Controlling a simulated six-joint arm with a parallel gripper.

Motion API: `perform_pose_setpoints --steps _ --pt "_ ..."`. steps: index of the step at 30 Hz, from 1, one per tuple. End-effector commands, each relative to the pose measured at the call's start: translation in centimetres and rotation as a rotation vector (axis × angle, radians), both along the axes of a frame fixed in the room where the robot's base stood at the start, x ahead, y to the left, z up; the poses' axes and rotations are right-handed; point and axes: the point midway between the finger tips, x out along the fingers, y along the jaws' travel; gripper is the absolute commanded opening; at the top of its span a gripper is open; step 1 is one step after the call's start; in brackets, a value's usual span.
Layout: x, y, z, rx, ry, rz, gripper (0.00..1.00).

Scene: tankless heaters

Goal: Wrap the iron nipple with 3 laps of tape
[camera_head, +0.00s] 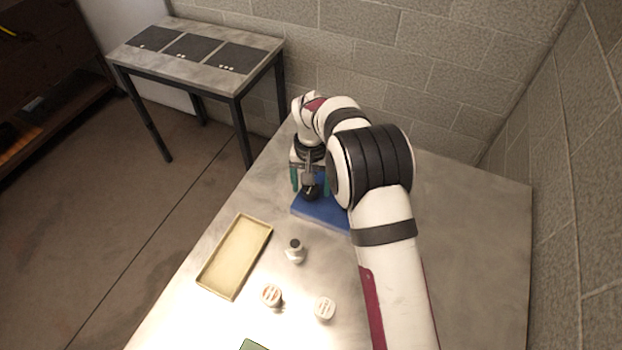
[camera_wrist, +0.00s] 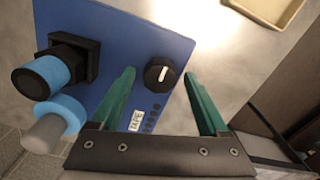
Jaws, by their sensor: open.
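A blue tape station (camera_wrist: 110,25) lies on the table under my gripper; it also shows in the head view (camera_head: 325,214). A black holder (camera_wrist: 78,58) on it carries a dark cylinder with a light blue band (camera_wrist: 48,72), which looks like the iron nipple. Beside it is a light blue roll on a grey spindle (camera_wrist: 62,115). A black knob with a white mark (camera_wrist: 160,75) appears between the fingers of my gripper (camera_wrist: 160,73). The green fingers are open and apart from the knob in the picture; contact cannot be told. A TAPE label (camera_wrist: 137,120) has several dark dots beside it.
A shallow tan tray (camera_head: 235,257) lies left on the metal table. A small white bottle with a dark top (camera_head: 295,252) and two round white-lidded containers (camera_head: 271,295) (camera_head: 325,308) stand nearer. A green item (camera_head: 253,345) shows at the bottom edge. The table's right side is clear.

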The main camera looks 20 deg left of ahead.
Motion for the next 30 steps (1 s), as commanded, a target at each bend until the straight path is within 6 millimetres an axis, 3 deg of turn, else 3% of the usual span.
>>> perform_pose_setpoints --steps 5,12,16,21,30 --pt "0.1 0.1 3.1 0.003 -0.005 0.000 0.78" --pt "0.1 0.1 10.8 0.003 -0.004 -0.001 0.78" --pt "0.1 0.0 13.8 0.002 -0.004 -0.001 0.78" --pt "0.0 0.0 15.6 0.001 -0.002 0.000 0.78" --pt "0.0 0.0 15.7 0.000 -0.001 0.000 0.78"
